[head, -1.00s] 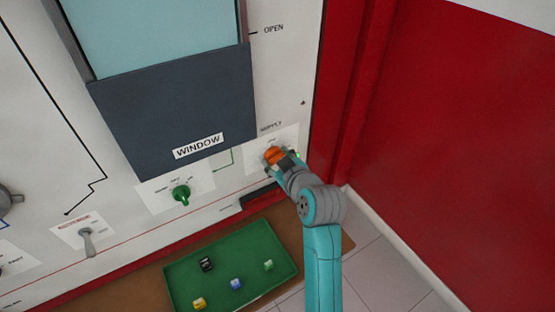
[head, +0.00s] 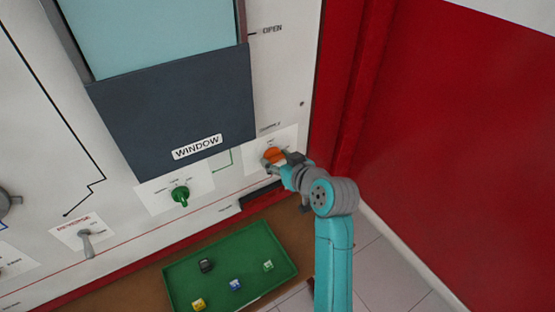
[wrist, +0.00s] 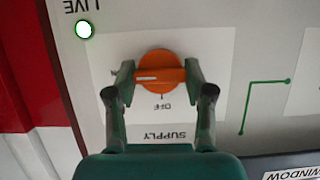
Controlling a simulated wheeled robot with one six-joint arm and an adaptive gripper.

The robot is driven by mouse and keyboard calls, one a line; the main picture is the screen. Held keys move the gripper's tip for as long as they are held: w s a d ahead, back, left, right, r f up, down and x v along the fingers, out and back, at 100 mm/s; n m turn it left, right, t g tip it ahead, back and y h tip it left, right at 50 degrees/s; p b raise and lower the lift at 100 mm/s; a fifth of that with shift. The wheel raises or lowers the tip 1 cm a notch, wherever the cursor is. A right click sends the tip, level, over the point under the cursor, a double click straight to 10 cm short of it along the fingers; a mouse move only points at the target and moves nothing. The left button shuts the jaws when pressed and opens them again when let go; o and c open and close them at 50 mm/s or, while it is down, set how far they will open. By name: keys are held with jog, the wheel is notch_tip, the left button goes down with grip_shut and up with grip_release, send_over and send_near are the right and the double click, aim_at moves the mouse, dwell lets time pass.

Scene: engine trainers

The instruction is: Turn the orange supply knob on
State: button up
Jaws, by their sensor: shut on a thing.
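The orange supply knob (head: 274,155) is on a white plate at the lower right of the panel. In the wrist view the knob (wrist: 160,70) fills the space between the two fingers of my gripper (wrist: 158,78). My gripper (head: 282,162) is shut on the knob, one finger at each end of its raised bar. The bar lies across the wrist picture, with its pale mark toward the left. The printed OFF (wrist: 165,106) is beside the knob, away from the mark. The SUPPLY label (wrist: 168,135) appears upside down, partly behind my gripper.
A LIVE lamp (wrist: 84,29) with a bright white face and green rim is near the knob. A green knob (head: 181,194) and a grey REVERSE lever (head: 87,243) are to the left. A green tray (head: 185,270) with small blocks lies below. A red wall (head: 450,120) stands right.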

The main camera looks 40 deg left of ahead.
jog(key=o, duration=1.2)
jog(key=shift+c, duration=0.2)
jog(key=v, duration=1.2)
jog(key=shift+f, duration=0.1)
